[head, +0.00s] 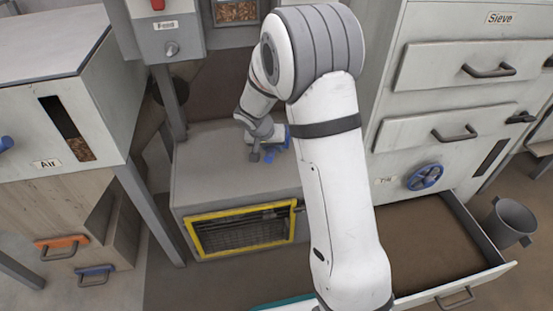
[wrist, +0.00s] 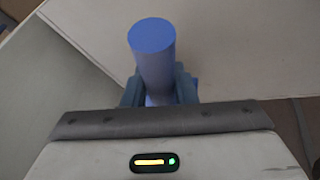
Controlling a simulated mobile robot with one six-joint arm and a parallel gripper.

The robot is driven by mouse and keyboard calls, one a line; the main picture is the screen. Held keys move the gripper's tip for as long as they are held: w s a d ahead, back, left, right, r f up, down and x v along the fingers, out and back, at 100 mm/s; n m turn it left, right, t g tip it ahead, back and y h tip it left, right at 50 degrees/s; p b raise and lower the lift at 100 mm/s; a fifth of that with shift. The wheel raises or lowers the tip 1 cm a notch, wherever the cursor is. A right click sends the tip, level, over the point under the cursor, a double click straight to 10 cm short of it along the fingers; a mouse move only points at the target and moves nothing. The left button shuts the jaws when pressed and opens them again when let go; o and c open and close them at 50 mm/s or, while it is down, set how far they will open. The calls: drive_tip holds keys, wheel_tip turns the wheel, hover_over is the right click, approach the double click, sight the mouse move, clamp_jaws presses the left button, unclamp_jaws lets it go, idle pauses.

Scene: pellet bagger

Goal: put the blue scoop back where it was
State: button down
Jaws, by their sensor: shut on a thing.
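The blue scoop shows in the wrist view as a round blue handle (wrist: 152,50) standing up between my fingers. My gripper (wrist: 158,90) is shut on this handle. In the head view my gripper (head: 264,140) is low over the grey bench top (head: 215,165), with blue parts of the scoop (head: 287,137) beside it. The scoop's bowl is hidden in the wrist view by my gripper body. I cannot tell whether the scoop touches the bench top.
A yellow-framed grille (head: 240,232) is in the bench front. A Feed box (head: 165,35) stands behind on a post. The Sieve cabinet (head: 455,90) is at right, with an open drawer (head: 420,235) below. A grey bin (head: 510,222) stands beyond it. The Air unit (head: 60,110) is at left.

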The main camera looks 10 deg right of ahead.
drive_tip(key=shift+f+b, duration=0.9)
drive_tip(key=shift+f, duration=1.3)
drive_tip(key=shift+f, duration=0.2)
drive_tip(key=c, duration=1.2)
unclamp_jaws()
drive_tip(key=shift+o, duration=0.2)
drive_tip(key=shift+r, duration=0.1)
drive_tip(key=shift+s+a+r, duration=0.1)
drive_tip(key=shift+r, duration=0.4)
drive_tip(key=p+v, duration=0.4)
drive_tip(key=v, duration=0.7)
drive_tip(key=shift+s+r, duration=0.1)
drive_tip(key=shift+s, duration=0.05)
drive_tip(key=s+d+r+n+y, duration=0.1)
drive_tip(key=s+r, duration=0.1)
drive_tip(key=s, duration=0.6)
drive_tip(key=s+d+r+n+g+y, duration=0.1)
drive_tip(key=s+d+r, duration=0.1)
drive_tip(key=s, duration=0.7)
drive_tip(key=s+d+r+n+g+y, duration=0.1)
drive_tip(key=s+r, duration=0.3)
drive_tip(key=s, duration=0.5)
drive_tip(key=shift+d+n+y, duration=0.3)
drive_tip(key=shift+d+n, duration=0.1)
drive_tip(key=shift+d, duration=0.1)
